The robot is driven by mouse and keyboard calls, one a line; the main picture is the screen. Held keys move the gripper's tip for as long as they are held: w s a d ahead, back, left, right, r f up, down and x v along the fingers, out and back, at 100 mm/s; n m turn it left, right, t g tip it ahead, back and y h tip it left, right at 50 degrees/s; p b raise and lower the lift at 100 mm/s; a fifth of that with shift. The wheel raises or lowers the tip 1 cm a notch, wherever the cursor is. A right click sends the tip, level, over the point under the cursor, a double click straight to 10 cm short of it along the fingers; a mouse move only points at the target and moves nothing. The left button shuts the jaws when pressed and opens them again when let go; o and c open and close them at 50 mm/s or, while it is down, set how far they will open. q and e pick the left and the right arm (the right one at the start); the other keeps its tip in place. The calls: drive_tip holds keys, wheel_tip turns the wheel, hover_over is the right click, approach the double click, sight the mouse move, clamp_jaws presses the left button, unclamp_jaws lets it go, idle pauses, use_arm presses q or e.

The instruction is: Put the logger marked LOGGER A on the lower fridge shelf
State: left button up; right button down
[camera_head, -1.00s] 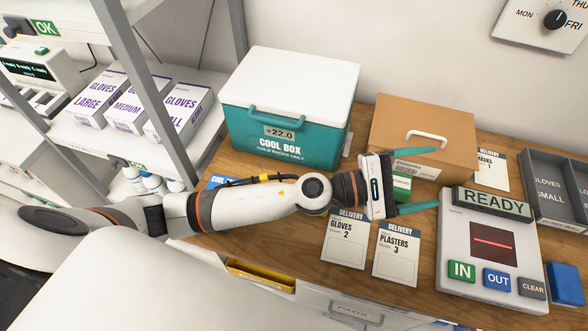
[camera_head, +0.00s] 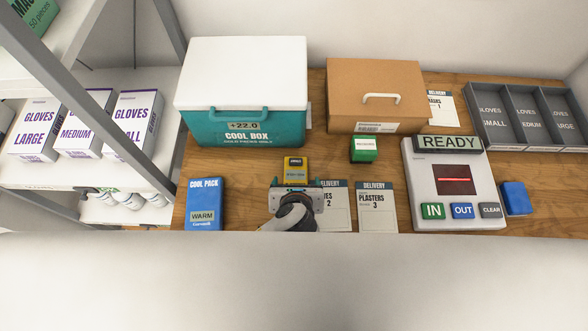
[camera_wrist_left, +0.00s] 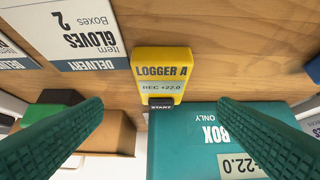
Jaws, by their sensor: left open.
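The yellow logger (camera_head: 295,169) lies on the wooden counter in front of the cool box. In the left wrist view the logger (camera_wrist_left: 162,75) reads LOGGER A and REC +22.0, with a dark START button at its end. My left gripper (camera_head: 296,184) is just on the near side of the logger, pointing toward it. In the left wrist view its two green fingers (camera_wrist_left: 160,125) are wide apart and empty, with the logger showing in the gap between them. The fridge and its lower shelf are not in view. My right gripper is not in view.
The teal cool box (camera_head: 245,127) and a cardboard box (camera_head: 376,90) stand behind. A blue cool pack marked WARM (camera_head: 205,200) lies left. Delivery cards (camera_head: 376,212), a small green box (camera_head: 363,149), a READY scanner (camera_head: 480,205) and grey glove trays (camera_head: 530,145) are to the right.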

sight(295, 174)
use_arm(q)
drive_tip(key=shift+x, duration=0.95)
drive_tip(key=shift+w+a+f+p, duration=0.1)
drive_tip(key=shift+w+f+p, duration=0.3)
drive_tip(key=shift+w+f, duration=0.05)
drive_tip(key=x, duration=0.3)
drive_tip(key=shift+f+p, duration=0.2)
drive_tip(key=shift+p, duration=0.2)
drive_tip(key=shift+w+f, duration=0.25)
drive_tip(key=shift+f, duration=0.05)
drive_tip(key=c, duration=1.2)
drive_tip(key=shift+c, duration=0.2)
